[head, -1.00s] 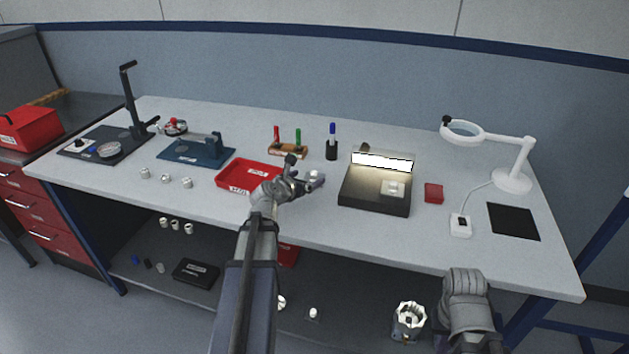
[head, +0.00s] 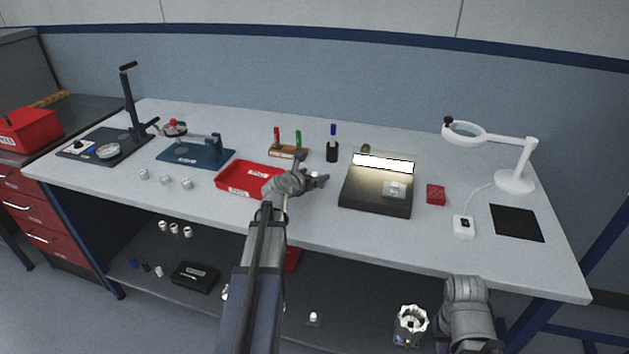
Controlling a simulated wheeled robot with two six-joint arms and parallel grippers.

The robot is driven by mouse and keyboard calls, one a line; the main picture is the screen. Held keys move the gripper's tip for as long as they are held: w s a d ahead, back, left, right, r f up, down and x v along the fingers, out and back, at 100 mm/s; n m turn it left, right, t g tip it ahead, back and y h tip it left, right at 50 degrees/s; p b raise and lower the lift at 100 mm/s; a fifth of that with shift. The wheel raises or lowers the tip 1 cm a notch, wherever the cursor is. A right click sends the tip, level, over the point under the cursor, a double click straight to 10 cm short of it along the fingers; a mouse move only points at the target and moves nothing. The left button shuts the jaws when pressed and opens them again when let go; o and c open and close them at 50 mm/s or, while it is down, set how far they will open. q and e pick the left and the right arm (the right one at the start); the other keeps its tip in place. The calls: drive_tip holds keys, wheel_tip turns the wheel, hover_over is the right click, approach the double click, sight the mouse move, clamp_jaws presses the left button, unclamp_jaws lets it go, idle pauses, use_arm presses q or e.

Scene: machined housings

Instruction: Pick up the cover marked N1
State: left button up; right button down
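My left gripper (head: 311,171) is over the middle of the bench, between the red tray and the lit box. Its two fingers are spread apart, with one pointing up and away and one to the right. A small pale piece (head: 315,175) shows between and behind the fingers, mostly hidden; it seems to be on the bench and not held. I cannot read any N1 mark on it. Several small pale cylindrical parts (head: 165,180) stand on the bench at the left, also without readable marks. Of my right arm, only a grey link shows at the lower right; its gripper is not visible.
The red tray (head: 226,184) is just left of the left gripper. The dark light box (head: 372,203) with a pale part (head: 395,189) is to its right. The front bench strip is clear.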

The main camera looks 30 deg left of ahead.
sight(313, 173)
use_arm(q)
clamp_jaws()
idle(0.5)
drive_tip(key=shift+r, duration=0.1)
wheel_tip(313, 173, up, 10)
drive_tip(key=p, duration=1)
